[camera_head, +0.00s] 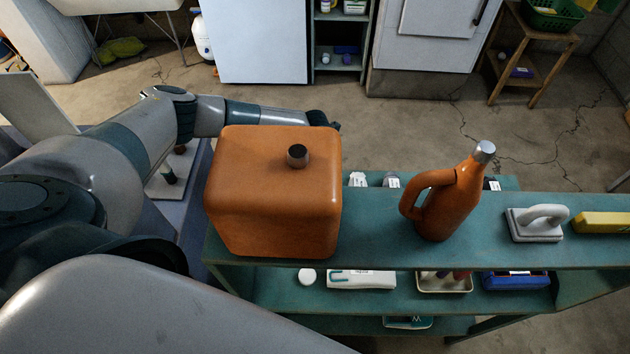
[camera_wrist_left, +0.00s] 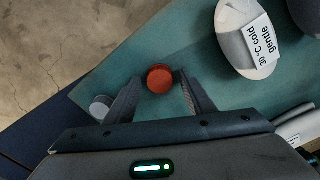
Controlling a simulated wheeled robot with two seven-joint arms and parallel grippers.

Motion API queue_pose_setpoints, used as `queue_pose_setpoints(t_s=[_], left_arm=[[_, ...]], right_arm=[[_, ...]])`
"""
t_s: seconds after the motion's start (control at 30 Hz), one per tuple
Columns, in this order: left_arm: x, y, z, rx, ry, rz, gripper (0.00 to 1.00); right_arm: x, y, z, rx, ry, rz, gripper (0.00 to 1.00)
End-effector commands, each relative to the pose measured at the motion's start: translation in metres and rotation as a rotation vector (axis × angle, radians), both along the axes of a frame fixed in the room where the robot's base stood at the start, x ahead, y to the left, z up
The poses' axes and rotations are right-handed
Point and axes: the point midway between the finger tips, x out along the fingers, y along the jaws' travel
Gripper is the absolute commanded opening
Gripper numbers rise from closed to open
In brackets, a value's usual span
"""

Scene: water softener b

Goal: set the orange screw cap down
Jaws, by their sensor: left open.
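The orange screw cap (camera_wrist_left: 160,77) is a small round red-orange disc in the left wrist view, between my left gripper's fingertips (camera_wrist_left: 160,88). The fingers are open on either side of it. The teal shelf surface (camera_wrist_left: 107,80) shows behind the cap; whether the cap rests on it I cannot tell. In the head view the cap and my left fingers are hidden behind the large orange tank (camera_head: 270,200). My right gripper is not in view.
An orange jug (camera_head: 447,195) with a grey top, a grey-handled block (camera_head: 537,223) and a yellow item (camera_head: 602,222) stand on the teal bench (camera_head: 375,232). A labelled white bottle (camera_wrist_left: 240,40) is close right of my left fingers. A grey disc (camera_wrist_left: 100,107) is at their left.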

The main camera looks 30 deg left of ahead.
Motion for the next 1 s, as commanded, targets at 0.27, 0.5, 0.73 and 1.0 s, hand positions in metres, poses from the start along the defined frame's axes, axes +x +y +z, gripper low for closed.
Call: queue_pose_setpoints(t_s=[0.27,0.5,0.73,1.0], left_arm=[[0.001,0.000,0.012,-0.001,-0.002,0.000,0.49],[0.001,0.000,0.048,-0.002,-0.003,0.000,0.49],[0.001,0.000,0.090,-0.001,-0.003,-0.001,0.49],[0.000,-0.001,0.119,-0.001,-0.001,0.000,0.49]], right_arm=[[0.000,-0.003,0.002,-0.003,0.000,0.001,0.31],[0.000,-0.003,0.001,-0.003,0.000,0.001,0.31],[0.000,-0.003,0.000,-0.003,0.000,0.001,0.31],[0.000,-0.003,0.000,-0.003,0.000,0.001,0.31]])
